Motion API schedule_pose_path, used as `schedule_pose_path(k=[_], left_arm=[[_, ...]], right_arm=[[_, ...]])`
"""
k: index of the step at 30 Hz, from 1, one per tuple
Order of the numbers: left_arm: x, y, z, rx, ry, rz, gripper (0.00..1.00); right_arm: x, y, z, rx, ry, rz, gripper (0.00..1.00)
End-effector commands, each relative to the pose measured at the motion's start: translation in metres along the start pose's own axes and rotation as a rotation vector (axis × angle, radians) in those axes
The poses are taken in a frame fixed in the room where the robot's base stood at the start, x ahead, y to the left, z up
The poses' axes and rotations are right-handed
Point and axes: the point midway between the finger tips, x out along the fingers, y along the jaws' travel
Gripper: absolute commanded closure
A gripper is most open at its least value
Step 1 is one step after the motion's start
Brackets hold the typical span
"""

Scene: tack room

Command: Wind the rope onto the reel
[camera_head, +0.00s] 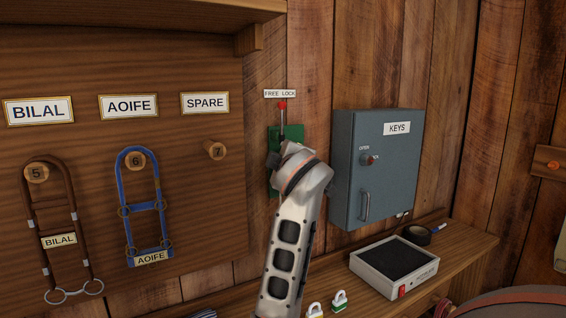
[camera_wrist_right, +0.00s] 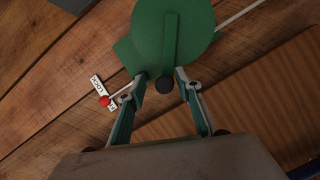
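The reel is a green disc (camera_wrist_right: 172,35) with a crank arm and a dark knob (camera_wrist_right: 164,85) in the right wrist view. In the head view only part of its green mount (camera_head: 294,133) shows behind my right arm. A thin pale line, probably the rope (camera_wrist_right: 240,15), runs from the reel to the upper right of the wrist view. My right gripper (camera_wrist_right: 162,79) has its fingers apart, one on each side of the knob; I see no clear contact. A red-tipped lever (camera_head: 282,105) stands by the FREE LOCK label (camera_head: 280,93). My left gripper is not in view.
A grey KEYS cabinet (camera_head: 386,170) hangs right of the reel. Below, a shelf (camera_head: 462,248) holds a black-topped device (camera_head: 395,267), a tape roll (camera_head: 417,235) and padlocks (camera_head: 339,301). A brown halter (camera_head: 60,215) and a blue halter (camera_head: 141,205) hang on pegs at left.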

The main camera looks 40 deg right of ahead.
Motion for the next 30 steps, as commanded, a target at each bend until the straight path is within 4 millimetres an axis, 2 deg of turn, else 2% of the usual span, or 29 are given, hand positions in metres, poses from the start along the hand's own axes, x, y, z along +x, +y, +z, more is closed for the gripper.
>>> schedule_pose_path(k=[9,15,20,28,29,30], left_arm=[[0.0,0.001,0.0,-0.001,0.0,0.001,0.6],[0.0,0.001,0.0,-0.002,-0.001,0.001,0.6],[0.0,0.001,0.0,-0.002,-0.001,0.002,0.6],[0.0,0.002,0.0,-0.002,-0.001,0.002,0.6],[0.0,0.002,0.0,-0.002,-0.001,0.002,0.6],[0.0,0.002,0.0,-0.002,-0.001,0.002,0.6]], right_arm=[[-0.007,0.053,-0.02,0.003,0.003,0.005,0.66],[-0.009,0.076,-0.028,0.002,0.001,0.004,0.66],[-0.01,0.083,-0.031,0.0,0.0,0.002,0.66],[-0.01,0.084,-0.031,-0.001,0.0,0.002,0.66],[-0.01,0.084,-0.031,-0.001,0.0,0.002,0.71],[-0.01,0.084,-0.03,-0.003,-0.003,0.003,0.81]])
